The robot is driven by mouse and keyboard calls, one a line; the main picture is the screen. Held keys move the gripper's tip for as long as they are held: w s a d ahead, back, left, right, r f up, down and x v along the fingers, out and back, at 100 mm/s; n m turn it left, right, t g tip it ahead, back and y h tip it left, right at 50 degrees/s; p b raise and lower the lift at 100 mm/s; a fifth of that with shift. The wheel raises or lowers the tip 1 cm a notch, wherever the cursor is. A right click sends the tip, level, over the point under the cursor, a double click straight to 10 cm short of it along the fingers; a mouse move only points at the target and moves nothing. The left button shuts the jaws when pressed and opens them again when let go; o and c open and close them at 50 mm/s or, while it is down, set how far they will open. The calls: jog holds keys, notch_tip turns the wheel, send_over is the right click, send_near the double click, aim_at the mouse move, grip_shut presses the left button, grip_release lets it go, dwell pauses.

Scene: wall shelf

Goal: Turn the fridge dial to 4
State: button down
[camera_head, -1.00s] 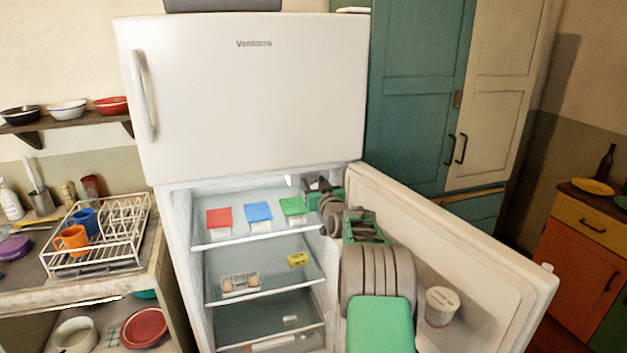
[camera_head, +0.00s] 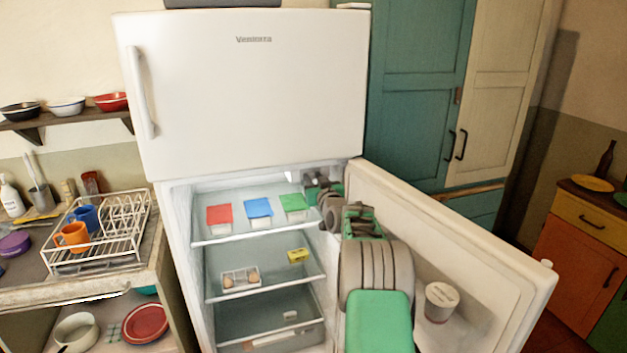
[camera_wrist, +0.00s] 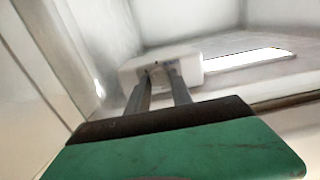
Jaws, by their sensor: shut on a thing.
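The fridge (camera_head: 240,95) has its lower door open, swung to the right. In the wrist view, a small white housing (camera_wrist: 190,62) sits on the fridge's inner surface, beside a bright lamp strip (camera_wrist: 250,57). My gripper (camera_wrist: 161,73) has its two narrow fingers close together at the front of this housing, with small dark marks by their tips. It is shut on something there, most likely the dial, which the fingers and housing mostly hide. No number can be read. In the head view my gripper is inside the top right of the compartment, its fingertips hidden.
The open door (camera_head: 480,250), with a white tub (camera_head: 441,302), stands close on the right of my arm.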

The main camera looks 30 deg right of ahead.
jog(key=shift+f+m+b, duration=0.15)
jog(key=shift+m+b, duration=0.25)
jog(key=shift+b, duration=0.25)
jog(key=shift+f+m+b, duration=0.1)
jog(key=shift+m+b, duration=0.8)
jog(key=shift+b, duration=0.2)
jog(key=shift+r+m+b, duration=0.2)
jog(key=shift+m+b, duration=1.05)
jog(key=shift+m, duration=0.45)
jog(key=c, duration=1.1)
grip_release()
jog(key=shift+c, duration=0.2)
jog(key=shift+s, duration=0.1)
jog(key=b+v, duration=0.2)
jog(key=v, duration=0.5)
jog(key=shift+s, duration=0.3)
